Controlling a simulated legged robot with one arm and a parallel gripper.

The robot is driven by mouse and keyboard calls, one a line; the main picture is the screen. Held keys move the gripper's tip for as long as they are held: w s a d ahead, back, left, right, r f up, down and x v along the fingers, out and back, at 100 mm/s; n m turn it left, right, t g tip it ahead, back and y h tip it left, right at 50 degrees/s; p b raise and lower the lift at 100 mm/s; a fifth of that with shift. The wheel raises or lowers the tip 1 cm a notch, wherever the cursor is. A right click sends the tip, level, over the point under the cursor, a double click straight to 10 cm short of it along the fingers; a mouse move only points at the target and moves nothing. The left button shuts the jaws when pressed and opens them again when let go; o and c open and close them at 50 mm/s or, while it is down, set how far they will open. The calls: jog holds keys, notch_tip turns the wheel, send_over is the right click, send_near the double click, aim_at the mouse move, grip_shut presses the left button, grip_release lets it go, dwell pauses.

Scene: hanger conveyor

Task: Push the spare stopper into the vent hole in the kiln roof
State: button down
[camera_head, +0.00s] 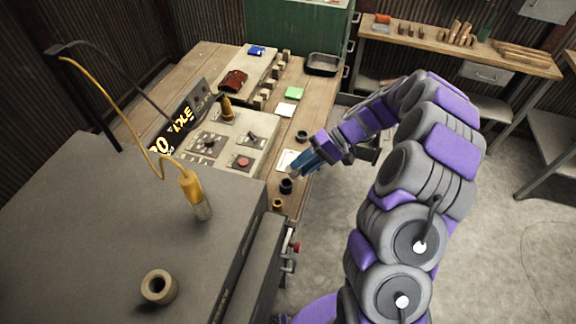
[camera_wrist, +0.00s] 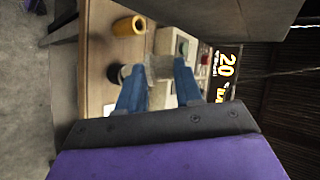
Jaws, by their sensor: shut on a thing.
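The kiln (camera_head: 90,215) is the large grey box at the lower left in the head view. A tan ring-shaped collar (camera_head: 158,287) with a dark opening stands on its roof near the front; I take this opening as the vent hole. My gripper (camera_head: 296,168) is over the bench's right edge, beyond the kiln and well apart from the collar. In the wrist view its blue fingers (camera_wrist: 160,82) are shut on a pale grey-beige piece, the likely stopper (camera_wrist: 160,66). The fingers hide part of it, so its full shape cannot be told.
A yellow-handled probe (camera_head: 195,195) on a cable stands on the kiln roof. A black cup (camera_head: 286,186) and a yellow ring (camera_head: 278,204) sit near the gripper. The control panel (camera_head: 225,140) and lit display (camera_head: 180,122) are left of it.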

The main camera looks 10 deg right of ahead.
notch_tip(320, 180, down, 6)
jog(key=w+a+m+t+y+b, duration=0.1)
jog(key=w+t+y+b, duration=0.1)
jog(key=y+b, duration=0.3)
jog(key=shift+a+y+b, duration=0.2)
jog(key=shift+y+b, duration=0.15)
jog(key=shift+y, duration=0.55)
dwell(1.4)
